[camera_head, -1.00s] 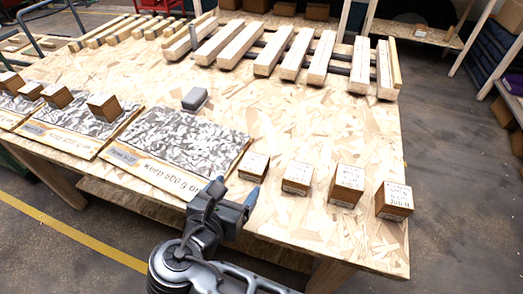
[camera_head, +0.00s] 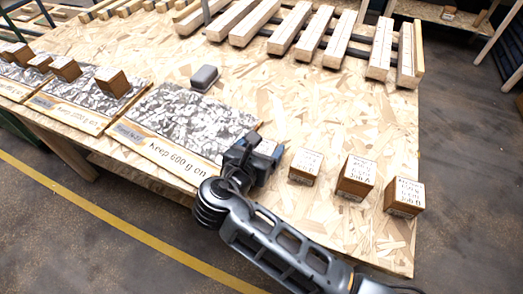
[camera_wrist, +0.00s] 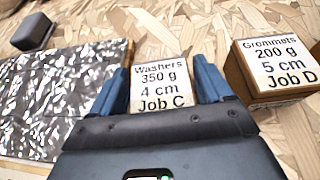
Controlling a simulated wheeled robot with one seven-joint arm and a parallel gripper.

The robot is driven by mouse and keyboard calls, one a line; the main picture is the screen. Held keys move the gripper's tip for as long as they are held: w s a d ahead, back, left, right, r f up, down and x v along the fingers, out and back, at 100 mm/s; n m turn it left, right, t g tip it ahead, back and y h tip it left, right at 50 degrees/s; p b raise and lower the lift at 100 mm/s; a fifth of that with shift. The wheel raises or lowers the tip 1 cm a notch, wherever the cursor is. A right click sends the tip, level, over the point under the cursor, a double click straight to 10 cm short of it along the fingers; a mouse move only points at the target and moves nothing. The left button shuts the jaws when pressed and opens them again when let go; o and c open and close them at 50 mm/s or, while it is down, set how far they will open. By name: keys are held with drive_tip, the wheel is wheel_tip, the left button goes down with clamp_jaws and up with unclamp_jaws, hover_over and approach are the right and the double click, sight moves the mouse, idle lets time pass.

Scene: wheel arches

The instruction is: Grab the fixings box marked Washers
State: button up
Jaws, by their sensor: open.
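The Washers box (camera_wrist: 162,88) has a white top label reading 350 g, 4 cm, Job C. In the wrist view it sits between the two blue fingers of my gripper (camera_wrist: 161,76), one finger on each side. The fingers are open; I cannot tell whether either touches the box.
The Grommets box (camera_wrist: 272,68), 200 g, 5 cm, Job D, stands close on the right. Two more labelled boxes (camera_head: 356,178) (camera_head: 404,198) follow along the front. A patterned mat (camera_head: 190,122) and a grey block (camera_head: 204,78) are left. Wooden slats (camera_head: 300,35) lie behind.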

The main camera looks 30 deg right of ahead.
drive_tip(key=c, duration=1)
